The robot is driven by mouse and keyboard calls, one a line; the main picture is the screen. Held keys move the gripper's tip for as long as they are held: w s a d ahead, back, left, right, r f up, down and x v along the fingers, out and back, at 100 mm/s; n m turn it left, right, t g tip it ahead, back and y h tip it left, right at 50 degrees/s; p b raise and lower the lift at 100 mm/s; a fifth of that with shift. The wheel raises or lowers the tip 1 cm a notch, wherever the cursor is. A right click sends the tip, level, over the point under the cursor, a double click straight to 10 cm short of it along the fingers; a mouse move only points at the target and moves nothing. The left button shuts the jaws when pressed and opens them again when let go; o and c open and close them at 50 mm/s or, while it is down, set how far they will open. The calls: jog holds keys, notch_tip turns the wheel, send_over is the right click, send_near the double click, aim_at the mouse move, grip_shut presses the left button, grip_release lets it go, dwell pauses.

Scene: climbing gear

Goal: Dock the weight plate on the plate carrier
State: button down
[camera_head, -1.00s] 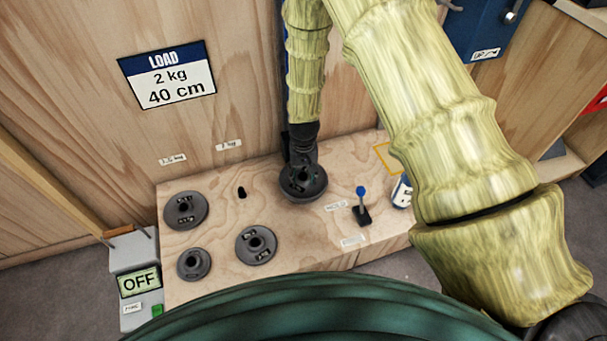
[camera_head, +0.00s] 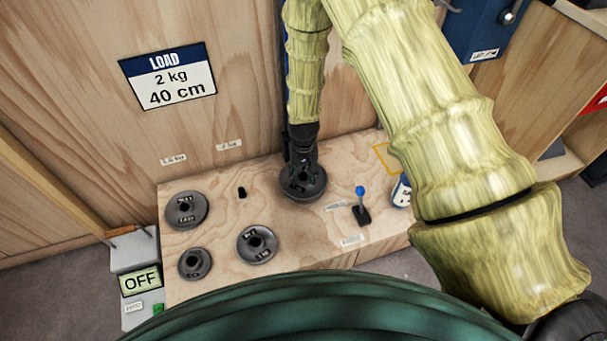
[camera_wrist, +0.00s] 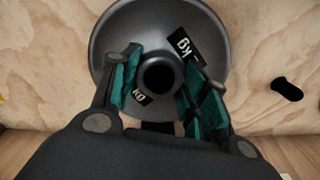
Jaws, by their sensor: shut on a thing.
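The dark grey round weight plate (camera_head: 316,190) is at the back of the wooden bench, below my gripper (camera_head: 302,172). The wrist view shows the plate (camera_wrist: 118,28) close up, with its raised centre hub and partly covered "kg" labels. My gripper (camera_wrist: 157,85) has its teal-padded fingers on either side of that hub and is shut on it. I cannot tell whether the plate rests on the bench or is just clear of it. I cannot clearly make out the plate carrier; a dark upright stands behind my gripper.
Several other plates lie on the bench (camera_head: 300,248), such as a larger one (camera_head: 186,211) at left. A blue-knobbed lever (camera_head: 361,207) and a spray can (camera_head: 401,190) stand at right. A small black object or hole (camera_head: 242,192) is left of my gripper. A "LOAD 2 kg 40 cm" sign (camera_head: 168,76) hangs behind.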

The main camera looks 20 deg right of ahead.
jog(key=shift+w+f, duration=0.1)
jog(key=shift+f, duration=0.4)
dwell(0.7)
jog(key=c, duration=1)
grip_release()
jog(key=shift+c, duration=0.2)
jog(key=shift+f, duration=0.1)
jog(key=shift+r+p, duration=4.35)
jog(key=shift+r, duration=1.25)
